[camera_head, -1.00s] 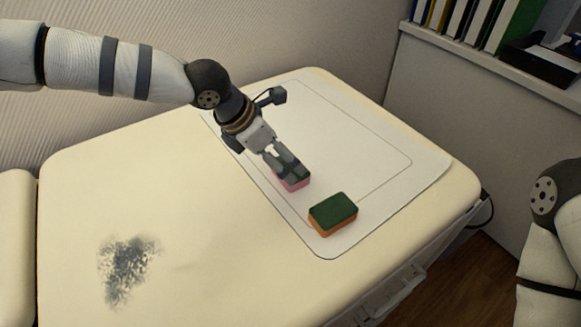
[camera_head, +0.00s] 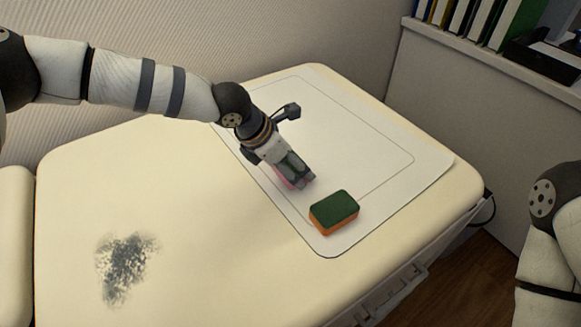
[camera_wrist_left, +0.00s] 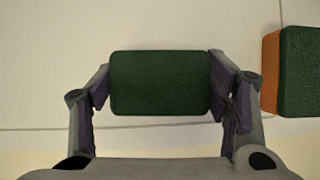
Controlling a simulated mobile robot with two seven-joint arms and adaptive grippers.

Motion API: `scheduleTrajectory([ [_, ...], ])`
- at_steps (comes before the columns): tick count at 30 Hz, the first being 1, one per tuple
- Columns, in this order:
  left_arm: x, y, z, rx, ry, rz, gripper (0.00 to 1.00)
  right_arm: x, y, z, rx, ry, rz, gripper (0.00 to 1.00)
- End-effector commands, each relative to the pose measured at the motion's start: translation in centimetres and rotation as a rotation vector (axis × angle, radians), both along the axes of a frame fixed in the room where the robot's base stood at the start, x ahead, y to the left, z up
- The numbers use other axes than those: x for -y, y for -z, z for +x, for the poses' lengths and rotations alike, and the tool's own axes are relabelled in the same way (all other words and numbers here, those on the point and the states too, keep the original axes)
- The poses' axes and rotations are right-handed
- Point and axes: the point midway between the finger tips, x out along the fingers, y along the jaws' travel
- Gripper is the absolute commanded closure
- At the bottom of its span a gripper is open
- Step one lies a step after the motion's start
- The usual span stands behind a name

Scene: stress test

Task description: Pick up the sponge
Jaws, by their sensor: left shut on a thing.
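A sponge with a dark green top and pink lower part (camera_head: 282,182) is between the fingers of my left gripper (camera_head: 300,180), over the white mat. The left wrist view shows its green top (camera_wrist_left: 160,83) with a finger against each short end. My left gripper is shut on it. Whether the sponge is clear of the mat I cannot tell. A second sponge, green on top and orange below (camera_head: 334,211), lies on the mat to the right of the gripper. It also shows at the right edge of the left wrist view (camera_wrist_left: 298,72). My right gripper is out of view.
The white mat (camera_head: 385,190) with a thin outline lies on a cream padded table (camera_head: 200,235). A dark smudge (camera_head: 126,268) marks the table's front left. A shelf with books (camera_head: 470,20) stands at the back right. My right arm is at the right edge.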

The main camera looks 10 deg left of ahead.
Motion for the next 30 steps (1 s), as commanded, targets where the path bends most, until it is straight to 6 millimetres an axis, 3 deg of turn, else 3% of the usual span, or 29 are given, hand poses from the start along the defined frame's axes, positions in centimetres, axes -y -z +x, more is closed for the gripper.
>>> scheduleTrajectory([
  [6, 0.0, -0.8, 0.1, 0.003, -0.001, -0.001, 0.41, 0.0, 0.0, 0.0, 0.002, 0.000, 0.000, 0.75],
  [15, 0.0, -8.1, 0.1, 0.005, -0.001, -0.001, 0.41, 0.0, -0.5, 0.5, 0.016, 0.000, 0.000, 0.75],
  [18, 0.0, -9.5, 0.0, 0.003, -0.001, 0.000, 0.41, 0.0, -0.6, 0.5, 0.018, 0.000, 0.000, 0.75],
  [27, 0.0, -10.0, 0.0, -0.001, 0.000, 0.001, 0.41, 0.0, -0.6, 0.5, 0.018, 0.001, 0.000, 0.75],
  [28, 0.0, -10.0, 0.0, -0.001, 0.000, 0.001, 0.35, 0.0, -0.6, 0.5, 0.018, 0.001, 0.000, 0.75],
  [30, 0.0, -10.0, 0.0, -0.001, 0.000, 0.001, 0.51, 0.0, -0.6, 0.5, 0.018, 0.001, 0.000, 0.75],
])
